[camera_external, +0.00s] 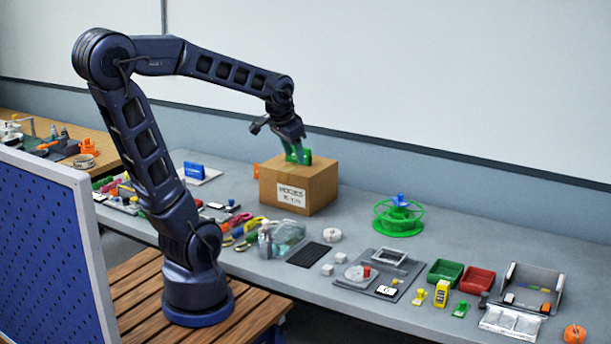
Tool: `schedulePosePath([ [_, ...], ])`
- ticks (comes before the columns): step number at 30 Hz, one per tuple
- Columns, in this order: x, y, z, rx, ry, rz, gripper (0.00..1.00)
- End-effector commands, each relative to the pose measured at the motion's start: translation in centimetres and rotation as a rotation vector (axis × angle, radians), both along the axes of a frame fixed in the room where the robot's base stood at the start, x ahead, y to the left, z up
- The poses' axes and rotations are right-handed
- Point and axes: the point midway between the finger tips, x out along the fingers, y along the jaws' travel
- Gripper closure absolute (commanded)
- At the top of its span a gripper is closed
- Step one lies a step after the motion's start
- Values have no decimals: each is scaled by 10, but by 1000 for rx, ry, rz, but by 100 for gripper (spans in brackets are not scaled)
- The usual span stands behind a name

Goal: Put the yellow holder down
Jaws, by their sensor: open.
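A yellow upright piece (442,293), which looks like the yellow holder, stands on the grey table at the front right. A smaller yellow piece (420,297) sits just left of it. My gripper (296,158) is far to the left and back of both, pointing down at the top of a cardboard box (323,188). It is open. A green item (306,156) is on the box top, right at the fingertips; I cannot tell if they touch it. Nothing yellow shows in the gripper.
A green reel (398,217) stands right of the box. Tools and small items crowd the table left of the box. The table between box and reel is clear.

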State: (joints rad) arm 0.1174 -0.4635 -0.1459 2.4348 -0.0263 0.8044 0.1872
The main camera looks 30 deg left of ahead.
Motion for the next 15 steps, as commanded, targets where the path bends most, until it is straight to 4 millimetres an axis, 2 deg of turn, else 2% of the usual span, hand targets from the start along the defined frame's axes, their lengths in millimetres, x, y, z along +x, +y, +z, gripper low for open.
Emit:
schedulePosePath([
  [1,-11,16,6,-12,-10,55,51],
  [6,-48,60,16,-54,-21,223,51],
  [10,-74,83,18,-87,-26,325,51],
  [15,-92,97,18,-112,-28,397,51],
])
